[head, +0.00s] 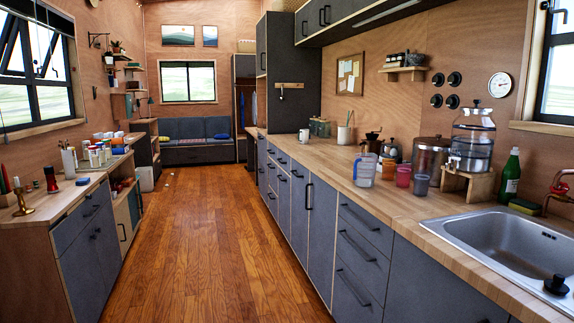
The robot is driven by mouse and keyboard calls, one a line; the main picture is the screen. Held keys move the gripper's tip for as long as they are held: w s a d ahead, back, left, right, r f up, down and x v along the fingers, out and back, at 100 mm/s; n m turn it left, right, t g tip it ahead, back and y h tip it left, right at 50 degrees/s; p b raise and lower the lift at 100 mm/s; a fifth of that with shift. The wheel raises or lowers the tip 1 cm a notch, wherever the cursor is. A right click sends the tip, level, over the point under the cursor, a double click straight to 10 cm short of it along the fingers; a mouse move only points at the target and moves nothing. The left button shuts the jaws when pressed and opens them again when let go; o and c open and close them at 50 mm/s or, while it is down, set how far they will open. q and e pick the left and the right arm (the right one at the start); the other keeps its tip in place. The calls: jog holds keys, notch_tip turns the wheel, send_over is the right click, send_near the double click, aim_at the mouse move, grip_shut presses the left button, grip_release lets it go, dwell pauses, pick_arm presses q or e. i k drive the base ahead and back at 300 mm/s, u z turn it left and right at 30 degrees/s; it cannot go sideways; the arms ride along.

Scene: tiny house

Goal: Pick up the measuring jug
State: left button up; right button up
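The measuring jug (364,171) is a clear, bluish jug that appears to have a handle. It stands upright on the wooden counter (340,178) on the right side, near the counter's front edge. Neither of my grippers shows in the head view.
Close right of the jug stand a pink cup (403,176) and a blue-grey cup (420,184). Behind are a steel pot (431,152) and a glass dispenser (473,137). The sink (500,242) is front right. The wooden floor (205,240) between the counters is clear nearby.

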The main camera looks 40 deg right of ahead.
aim_at(365, 167)
jog(key=z, duration=0.45)
jog(key=i, duration=1.55)
jog(key=z, duration=1)
